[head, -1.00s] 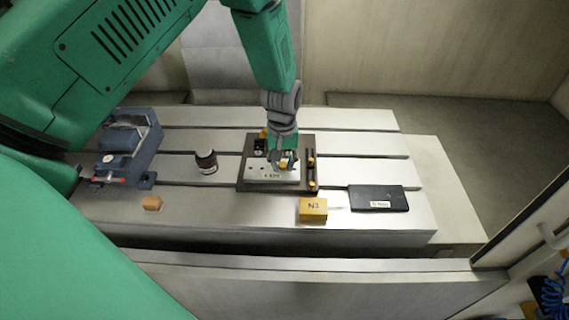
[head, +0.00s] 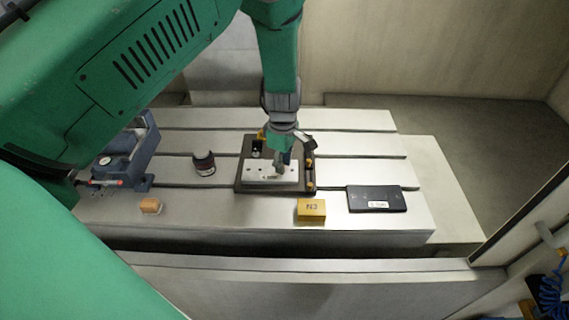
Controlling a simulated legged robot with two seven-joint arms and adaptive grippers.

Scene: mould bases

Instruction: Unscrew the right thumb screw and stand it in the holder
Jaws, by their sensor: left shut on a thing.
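The mould base is a dark plate (head: 240,184) with a pale silver block (head: 256,171) on it, on the slotted table. My left gripper (head: 283,169) points down over the right part of the silver block. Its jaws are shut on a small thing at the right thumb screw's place. The fingers hide most of the screw, and I cannot tell whether it is still seated. A yellow block marked N3 (head: 311,209) stands in front of the mould base; I cannot tell whether it is the holder. My right gripper is out of view.
A dark labelled plate (head: 376,199) lies at the right. A blue-grey vise (head: 143,155) is at the far left, partly behind my arm. The table's rear strip is clear.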

